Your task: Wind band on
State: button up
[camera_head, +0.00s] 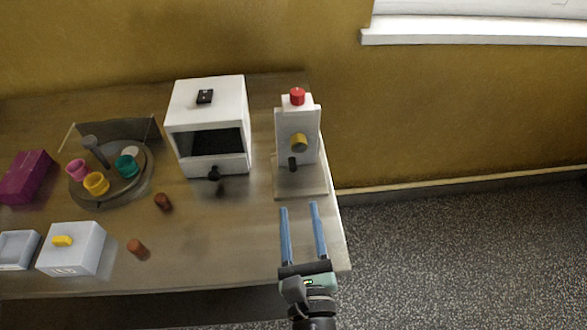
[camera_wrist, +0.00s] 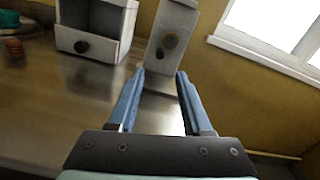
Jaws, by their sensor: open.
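A white box (camera_head: 239,122) with an open front and a dark interior (camera_head: 215,143) stands at the back of the table. It has a small black switch (camera_head: 205,97) on top and a black knob (camera_head: 213,173) low on its front. To its right is an upright light-grey stand (camera_head: 283,128) with a red button (camera_head: 297,96), a brass-coloured knob (camera_head: 299,142) and a black handle (camera_head: 292,163). My gripper (camera_head: 298,207) is open and empty, in front of this stand. In the wrist view, the stand (camera_wrist: 181,22) shows beyond the fingertips (camera_wrist: 161,72). I cannot tell which part is the band.
A round tray (camera_head: 112,195) with pink (camera_head: 77,169), yellow (camera_head: 96,183) and teal (camera_head: 126,166) cups is at left. Two brown cylinders (camera_head: 163,201) (camera_head: 137,247) stand nearby. A grey box (camera_head: 75,248), shallow tray (camera_head: 17,250) and magenta box (camera_head: 26,177) are farther left. The table's right edge is close.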

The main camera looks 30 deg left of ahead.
aim_at(293, 170)
jog(key=p+x, duration=0.1)
jog(key=x, duration=0.9)
jog(key=shift+w+a, duration=0.15)
jog(key=shift+w, duration=0.05)
grip_shut()
